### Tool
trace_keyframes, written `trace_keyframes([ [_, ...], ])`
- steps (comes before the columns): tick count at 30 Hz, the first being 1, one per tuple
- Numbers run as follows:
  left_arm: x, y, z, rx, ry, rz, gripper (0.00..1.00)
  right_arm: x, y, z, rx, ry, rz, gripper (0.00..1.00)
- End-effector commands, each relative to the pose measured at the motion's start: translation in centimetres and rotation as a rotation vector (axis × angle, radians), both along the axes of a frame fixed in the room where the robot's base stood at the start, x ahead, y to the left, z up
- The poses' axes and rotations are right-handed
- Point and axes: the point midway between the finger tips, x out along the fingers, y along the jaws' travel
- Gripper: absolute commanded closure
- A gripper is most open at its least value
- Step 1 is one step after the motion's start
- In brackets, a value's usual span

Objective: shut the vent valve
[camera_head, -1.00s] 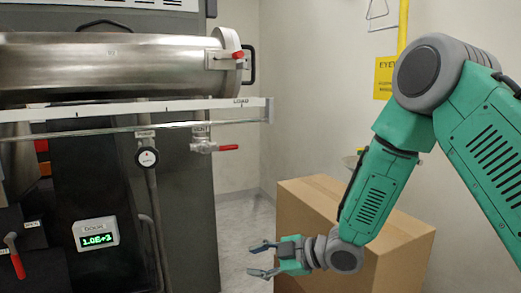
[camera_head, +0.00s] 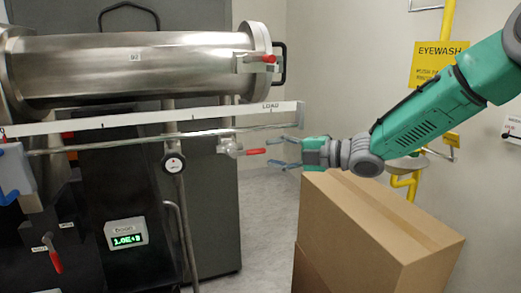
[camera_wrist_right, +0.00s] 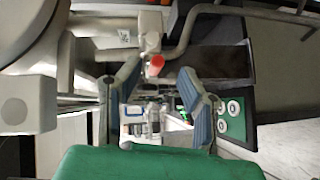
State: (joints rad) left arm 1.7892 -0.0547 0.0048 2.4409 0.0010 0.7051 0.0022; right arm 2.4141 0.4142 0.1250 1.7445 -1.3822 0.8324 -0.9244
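The valve (camera_head: 226,147) sits on the pipe below the LOAD rail in the head view. Its red lever (camera_head: 252,152) lies level and points right, towards my right gripper. My right gripper (camera_head: 270,151) is open and empty, its two blue fingers pointing left, one above and one below the line of the lever's end. In the wrist view the red lever end (camera_wrist_right: 155,65) shows between the spread fingertips of my right gripper (camera_wrist_right: 159,74). I cannot tell whether they touch it.
The steel chamber (camera_head: 130,65) and the LOAD rail (camera_head: 200,113) are above the valve. A round gauge (camera_head: 174,163) is left of it. Another red lever (camera_head: 55,261) is at lower left. A cardboard box (camera_head: 365,225) stands under my right arm. An eyewash sign (camera_head: 440,62) hangs behind.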

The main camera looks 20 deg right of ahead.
Motion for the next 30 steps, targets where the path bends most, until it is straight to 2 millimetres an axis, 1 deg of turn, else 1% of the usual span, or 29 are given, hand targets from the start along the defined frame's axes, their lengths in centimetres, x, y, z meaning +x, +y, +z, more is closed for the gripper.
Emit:
trace_keyframes([
  [1,0.0,0.0,0.3,0.0,0.0,0.0,1.0,0.6,0.8,-0.1,-0.001,0.001,0.001,0.67],
  [3,0.0,0.0,0.5,0.0,0.0,0.0,1.0,1.3,1.7,-0.2,-0.001,0.001,0.001,0.67],
  [6,0.0,0.0,0.6,0.0,0.0,0.0,1.0,2.0,2.6,-0.3,-0.001,0.001,0.001,0.67],
  [11,0.0,0.0,0.7,0.0,0.0,0.0,1.0,2.6,3.0,-0.5,0.002,0.001,0.0,0.67],
  [19,0.0,0.0,0.7,0.0,0.0,0.0,1.0,2.7,3.0,-0.5,0.002,0.001,0.0,0.67],
  [20,0.0,0.0,0.7,0.0,0.0,0.0,1.0,2.7,3.0,-0.5,0.002,0.001,0.0,0.77],
  [21,0.0,0.0,0.7,0.0,0.0,0.0,1.0,2.7,3.0,-0.5,0.002,0.001,0.0,0.91],
  [22,0.0,0.0,0.7,0.0,0.0,0.0,1.0,2.7,3.0,-0.5,0.002,0.001,0.0,1.0],
  [30,0.0,0.0,0.6,0.0,0.0,0.0,1.0,2.6,2.9,-0.6,0.007,0.002,-0.001,1.0],
])
